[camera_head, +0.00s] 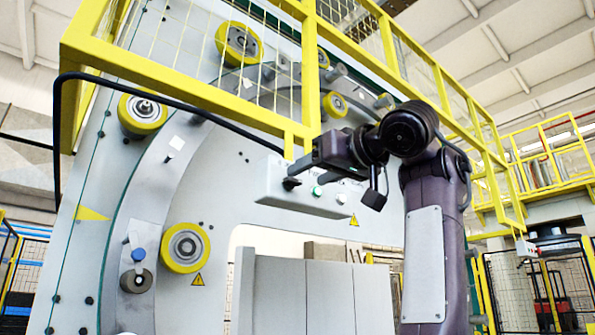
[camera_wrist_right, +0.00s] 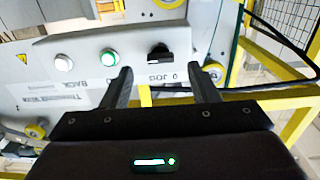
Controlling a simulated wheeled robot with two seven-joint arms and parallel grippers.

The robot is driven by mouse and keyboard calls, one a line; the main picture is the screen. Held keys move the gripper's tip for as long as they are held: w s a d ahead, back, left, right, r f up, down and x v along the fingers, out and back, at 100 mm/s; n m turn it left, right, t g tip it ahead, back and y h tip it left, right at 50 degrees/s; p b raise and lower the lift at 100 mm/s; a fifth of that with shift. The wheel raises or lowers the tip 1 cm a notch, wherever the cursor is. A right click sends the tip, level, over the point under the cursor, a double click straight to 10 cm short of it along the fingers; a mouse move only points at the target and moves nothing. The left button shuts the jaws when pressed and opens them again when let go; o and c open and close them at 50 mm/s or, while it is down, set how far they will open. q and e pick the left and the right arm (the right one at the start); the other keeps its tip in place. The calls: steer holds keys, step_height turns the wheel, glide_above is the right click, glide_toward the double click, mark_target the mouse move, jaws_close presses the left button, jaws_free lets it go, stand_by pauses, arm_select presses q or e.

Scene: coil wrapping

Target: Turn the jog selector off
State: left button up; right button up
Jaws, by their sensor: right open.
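The jog selector is a black knob (camera_wrist_right: 160,52) on a pale control box (camera_wrist_right: 205,22), with an upside-down "JOG" and "0" label beside it in the wrist view. I cannot tell its exact setting. In the head view the knob (camera_head: 291,183) sits at the left part of the box (camera_head: 268,181). My right gripper (camera_wrist_right: 160,71) is open and empty, its two fingers on either side of the knob's line in the wrist view, apparently short of it. In the head view the gripper (camera_head: 303,165) is just above the knob. My left gripper is not in view.
A green button (camera_head: 316,191) and a white button (camera_head: 341,198) share the box with the knob. Grey panels (camera_head: 305,295) stand below.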

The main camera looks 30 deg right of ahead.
mark_target(296, 181)
steer(key=w+p, duration=0.2)
steer(key=w, duration=0.1)
steer(key=shift+w+a+r, duration=0.1)
steer(key=shift+w+r, duration=0.05)
steer(key=shift+w, duration=0.05)
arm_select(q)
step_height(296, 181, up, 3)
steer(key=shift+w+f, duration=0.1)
arm_select(e)
steer(key=shift+w, duration=0.25)
steer(key=c, duration=1)
